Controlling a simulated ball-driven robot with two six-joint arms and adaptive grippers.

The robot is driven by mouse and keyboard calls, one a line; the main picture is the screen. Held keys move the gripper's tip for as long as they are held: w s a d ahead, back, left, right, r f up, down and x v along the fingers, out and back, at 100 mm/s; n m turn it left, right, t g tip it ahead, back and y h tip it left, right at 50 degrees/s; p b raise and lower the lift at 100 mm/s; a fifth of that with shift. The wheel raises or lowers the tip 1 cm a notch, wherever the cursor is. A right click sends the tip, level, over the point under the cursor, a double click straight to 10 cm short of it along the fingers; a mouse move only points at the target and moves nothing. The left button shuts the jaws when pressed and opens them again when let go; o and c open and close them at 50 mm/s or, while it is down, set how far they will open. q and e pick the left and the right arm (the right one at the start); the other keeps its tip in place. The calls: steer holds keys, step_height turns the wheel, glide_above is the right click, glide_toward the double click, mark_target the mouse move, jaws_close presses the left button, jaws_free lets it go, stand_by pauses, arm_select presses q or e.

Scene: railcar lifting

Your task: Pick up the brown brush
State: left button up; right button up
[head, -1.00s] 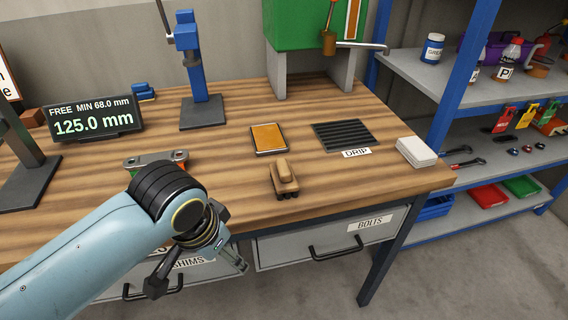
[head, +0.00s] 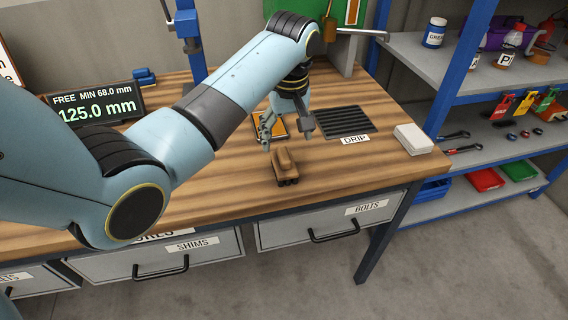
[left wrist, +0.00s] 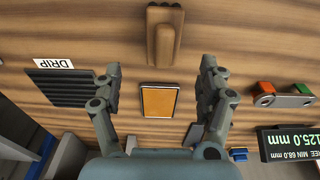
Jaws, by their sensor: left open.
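The brown brush (head: 285,168) lies on the wooden workbench near its front edge, below the drip grate in the head view. It also shows at the top middle of the left wrist view (left wrist: 164,36). My left gripper (head: 287,141) is open and empty, pointing down above the bench just behind the brush. In the left wrist view its two fingers (left wrist: 158,72) are spread wide, and the brush lies beyond their tips, roughly centred between them. The gripper is not touching the brush. My right gripper is not in view.
An orange-topped pad (left wrist: 158,101) lies behind the brush, partly hidden by my gripper in the head view. A black drip grate (head: 343,121) and white stack (head: 413,139) lie to the right. A display (head: 99,104) stands at the left. Bench around the brush is clear.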

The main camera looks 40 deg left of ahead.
mark_target(284, 154)
arm_select(q)
steer(key=f, duration=0.3)
steer(key=shift+w+a+f, duration=0.1)
steer(key=shift+a+f, duration=0.1)
steer(key=f, duration=0.4)
steer(key=shift+s+a+f+p, duration=0.1)
steer(key=shift+s+f+p, duration=0.1)
steer(key=shift+p, duration=0.2)
steer(key=shift+w+f, duration=0.1)
steer(key=shift+f, duration=0.3)
steer(key=c, duration=1.3)
steer(key=shift+c, duration=0.2)
steer(key=shift+r, duration=0.15)
